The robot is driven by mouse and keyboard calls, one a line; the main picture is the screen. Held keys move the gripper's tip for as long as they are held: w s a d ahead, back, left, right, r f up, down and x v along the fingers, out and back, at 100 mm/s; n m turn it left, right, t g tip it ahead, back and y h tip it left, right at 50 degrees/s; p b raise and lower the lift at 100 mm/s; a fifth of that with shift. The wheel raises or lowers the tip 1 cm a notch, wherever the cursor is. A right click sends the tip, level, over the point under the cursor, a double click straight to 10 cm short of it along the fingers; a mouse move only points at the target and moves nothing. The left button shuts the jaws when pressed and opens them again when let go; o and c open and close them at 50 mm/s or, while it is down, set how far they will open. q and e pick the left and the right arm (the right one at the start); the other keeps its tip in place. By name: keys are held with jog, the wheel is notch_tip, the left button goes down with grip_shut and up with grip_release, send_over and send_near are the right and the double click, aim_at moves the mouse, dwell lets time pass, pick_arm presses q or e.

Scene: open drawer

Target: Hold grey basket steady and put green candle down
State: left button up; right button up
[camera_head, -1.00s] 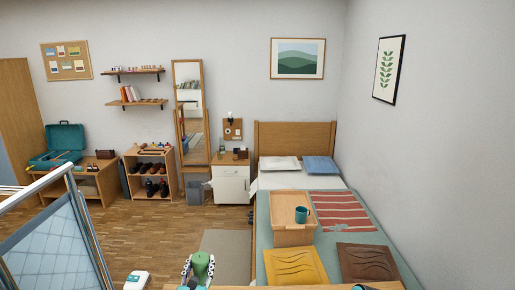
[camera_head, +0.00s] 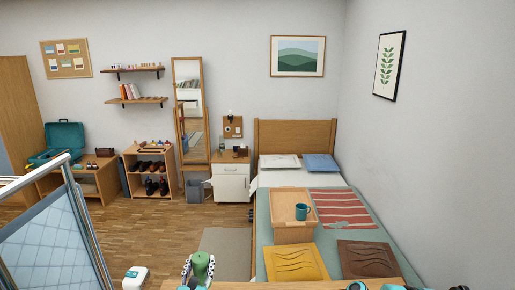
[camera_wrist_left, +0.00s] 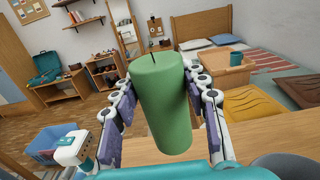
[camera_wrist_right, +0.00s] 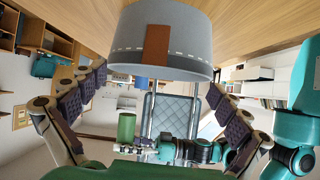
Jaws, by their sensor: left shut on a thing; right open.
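My left gripper (camera_head: 200,277) is shut on the green candle (camera_head: 201,264). In the left wrist view the candle (camera_wrist_left: 165,105) stands nearly upright between the two fingers, its dark wick at the top, held up in front of the wooden tabletop (camera_wrist_left: 240,140). The grey basket (camera_wrist_right: 185,38), with a brown tab and white stitching, shows in the upside-down right wrist view, standing on the wooden top. My right gripper (camera_wrist_right: 155,80) is open, its fingertips either side of the basket's rim; contact cannot be told. The basket's inside is hidden, and I cannot see it in the head view.
A bed with a wooden box (camera_head: 291,232) and a teal mug (camera_head: 302,211) is beyond the table. A yellow panel (camera_head: 295,263) and a brown panel (camera_head: 366,259) lie at its near end. A white device (camera_head: 135,279) and a railing (camera_head: 55,240) are at left.

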jog(key=shift+f+n, duration=0.4)
jog(key=shift+f, duration=0.4)
jog(key=shift+s+a+f, duration=0.1)
jog(key=shift+f, duration=0.05)
pick_arm(q)
notch_tip(320, 180, down, 2)
jog(key=shift+f+b, duration=0.1)
jog(key=shift+b, duration=0.95)
pick_arm(e)
jog(key=x, duration=0.7)
jog(key=shift+s+a+f, duration=0.1)
jog(key=shift+a+f, duration=0.1)
jog(key=shift+a, duration=0.15)
pick_arm(q)
jog(key=shift+f+b, duration=0.4)
jog(key=shift+b, duration=0.05)
pick_arm(e)
jog(key=shift+x, duration=0.9)
jog(key=shift+a+r, duration=0.15)
